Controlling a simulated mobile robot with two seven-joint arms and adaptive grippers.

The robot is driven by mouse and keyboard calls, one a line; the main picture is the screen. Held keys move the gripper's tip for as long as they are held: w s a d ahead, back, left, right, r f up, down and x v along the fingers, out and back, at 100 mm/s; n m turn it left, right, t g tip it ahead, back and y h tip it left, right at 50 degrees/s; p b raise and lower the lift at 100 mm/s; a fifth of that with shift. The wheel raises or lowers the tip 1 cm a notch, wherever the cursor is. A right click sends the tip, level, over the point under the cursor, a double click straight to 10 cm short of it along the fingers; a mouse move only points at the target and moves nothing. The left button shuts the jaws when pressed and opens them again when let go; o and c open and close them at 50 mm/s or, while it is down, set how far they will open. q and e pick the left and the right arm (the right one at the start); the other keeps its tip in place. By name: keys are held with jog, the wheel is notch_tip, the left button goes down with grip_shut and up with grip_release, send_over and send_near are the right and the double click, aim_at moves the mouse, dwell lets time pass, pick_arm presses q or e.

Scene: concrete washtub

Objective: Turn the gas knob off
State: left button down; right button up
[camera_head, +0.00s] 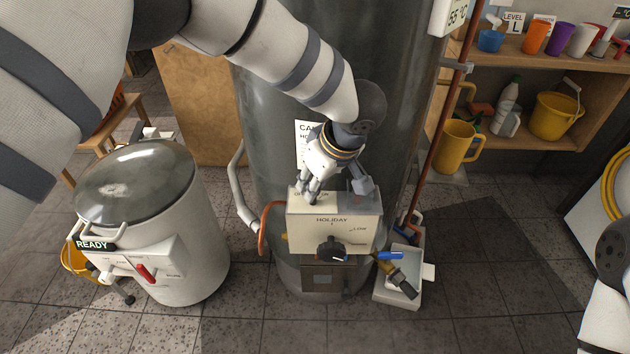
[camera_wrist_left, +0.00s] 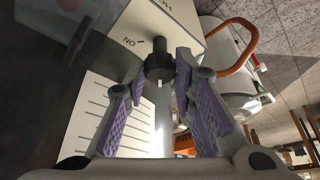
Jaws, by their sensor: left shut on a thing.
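A cream control box (camera_head: 305,235) is mounted low on the front of a large grey tank. My left gripper (camera_head: 338,190) reaches down to the box's top from above. Its purple-padded fingers (camera_wrist_left: 160,80) are shut around this knob, which is mostly hidden by them in the head view. A second black knob (camera_head: 332,249) sits on the box's front face below the word "HOLIDAY". My right gripper is out of view.
The grey tank (camera_head: 268,130) stands right behind the box. A copper pipe (camera_head: 440,135) and a blue-handled valve (camera_head: 390,256) are at its right. A lidded white washtub (camera_head: 190,250) stands at left. Shelves with a yellow bucket (camera_head: 556,117) are at right. The front floor is clear.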

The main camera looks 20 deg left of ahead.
pick_arm(q)
jog(key=shift+n, duration=0.4)
jog(key=c, duration=1.3)
grip_release()
jog(key=shift+c, duration=0.2)
jog(key=v, duration=1.2)
jog(key=shift+w, duration=0.15)
